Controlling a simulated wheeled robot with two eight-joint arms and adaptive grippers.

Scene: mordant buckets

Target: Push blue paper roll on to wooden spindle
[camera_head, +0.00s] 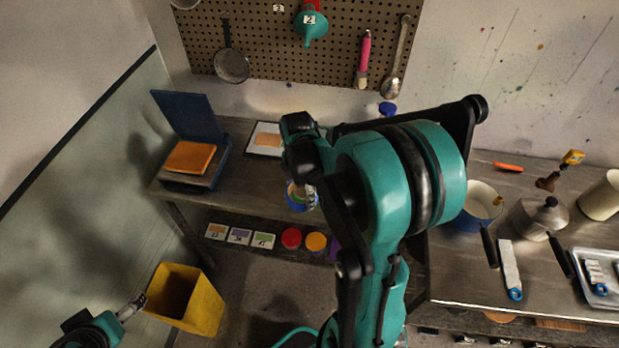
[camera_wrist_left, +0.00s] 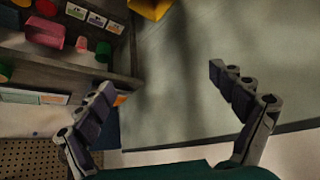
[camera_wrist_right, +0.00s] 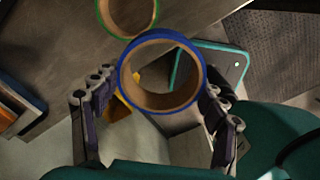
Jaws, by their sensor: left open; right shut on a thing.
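The blue paper roll (camera_wrist_right: 165,101) is a hollow tube with a blue rim and brown inner wall. In the right wrist view my right gripper (camera_wrist_right: 160,82) is shut on it, a finger on either side. In the head view the roll's blue edge (camera_head: 303,207) shows below my right arm, which hides much of that spot. A green-rimmed roll (camera_wrist_right: 149,22) is just beyond it in the right wrist view. I cannot make out the wooden spindle. My left gripper (camera_head: 136,304) is open and empty, low at the left; its spread fingers show in the left wrist view (camera_wrist_left: 162,78).
A dark bench (camera_head: 245,185) carries a blue box with an orange pad (camera_head: 189,158) at left. A yellow bin (camera_head: 185,300) stands on the floor. A lower shelf holds coloured round things (camera_head: 291,238). A pot (camera_head: 480,205) and tools stand on the right bench.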

